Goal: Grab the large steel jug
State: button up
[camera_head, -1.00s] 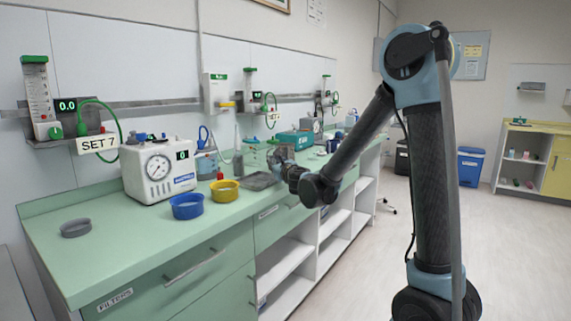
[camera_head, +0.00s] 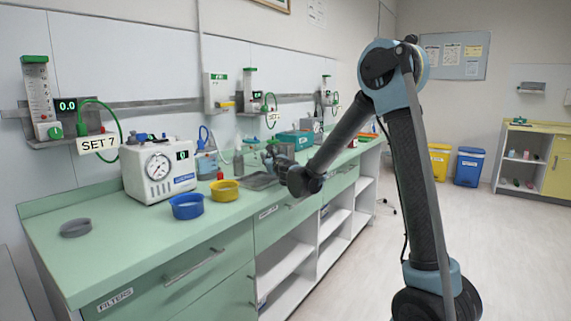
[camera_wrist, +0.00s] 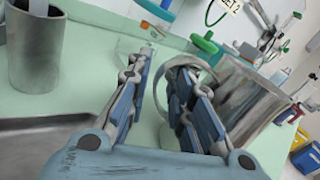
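The large steel jug (camera_wrist: 250,98) stands upright on the green counter, at the right of the wrist view, with its strap handle (camera_wrist: 176,88) facing my gripper. My gripper (camera_wrist: 161,64) is open, its two fingers apart with counter showing between them. The right finger overlaps the handle and hides part of it. The handle's outer strip shows at that finger's inner side. I cannot tell whether they touch. In the head view my gripper (camera_head: 274,157) is low over the counter beyond the yellow bowl, and hides most of what is there.
A smaller steel cup (camera_wrist: 36,45) stands at the left of the wrist view, by a metal tray (camera_wrist: 35,145). Blue (camera_head: 187,207) and yellow (camera_head: 225,191) bowls and a white gauge box (camera_head: 158,170) stand nearer on the counter. The counter's front left is mostly clear.

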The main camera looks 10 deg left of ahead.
jog(key=shift+c, duration=0.5)
grip_shut()
jog(key=shift+r, duration=0.2)
